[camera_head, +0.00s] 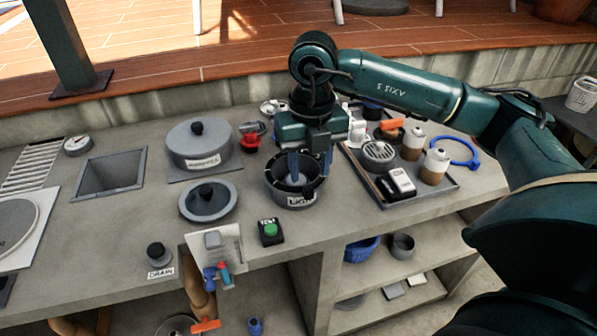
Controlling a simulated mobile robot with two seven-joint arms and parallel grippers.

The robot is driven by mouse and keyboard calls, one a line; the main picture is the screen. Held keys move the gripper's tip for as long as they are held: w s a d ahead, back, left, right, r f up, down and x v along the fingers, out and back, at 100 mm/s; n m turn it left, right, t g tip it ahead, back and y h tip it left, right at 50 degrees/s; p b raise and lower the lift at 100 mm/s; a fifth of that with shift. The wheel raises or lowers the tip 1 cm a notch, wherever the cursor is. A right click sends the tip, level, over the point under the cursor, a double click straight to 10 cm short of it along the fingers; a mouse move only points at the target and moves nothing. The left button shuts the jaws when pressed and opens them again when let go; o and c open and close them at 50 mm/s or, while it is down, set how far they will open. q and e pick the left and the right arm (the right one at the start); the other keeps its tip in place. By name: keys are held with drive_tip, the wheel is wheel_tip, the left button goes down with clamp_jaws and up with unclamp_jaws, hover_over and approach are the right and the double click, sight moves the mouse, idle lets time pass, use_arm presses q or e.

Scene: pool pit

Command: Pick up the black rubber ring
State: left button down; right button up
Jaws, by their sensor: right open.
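A round grey housing (291,201) with a white label stands on the grey counter, left of the tray. A black ring (277,184) shows in its open mouth, partly covered by my gripper; I take it for the rubber ring. My right gripper (308,170) points down over the housing. Its two blue fingers are apart, with their tips at or just inside the mouth. I cannot tell whether the fingers touch the ring. My left gripper is out of view.
A grey tray (428,199) on the right holds jars, a round grate and a black-and-white box. A blue ring (476,154) lies at its far right. A large lid (183,146), a smaller lid (207,207) and a green button (270,229) are nearby.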

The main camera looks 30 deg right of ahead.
sight(309, 189)
drive_tip(key=f, duration=0.2)
drive_tip(key=f+p, duration=0.1)
drive_tip(key=f, duration=0.3)
drive_tip(key=shift+w+d+f, duration=0.2)
drive_tip(key=shift+w+f, duration=0.05)
clamp_jaws()
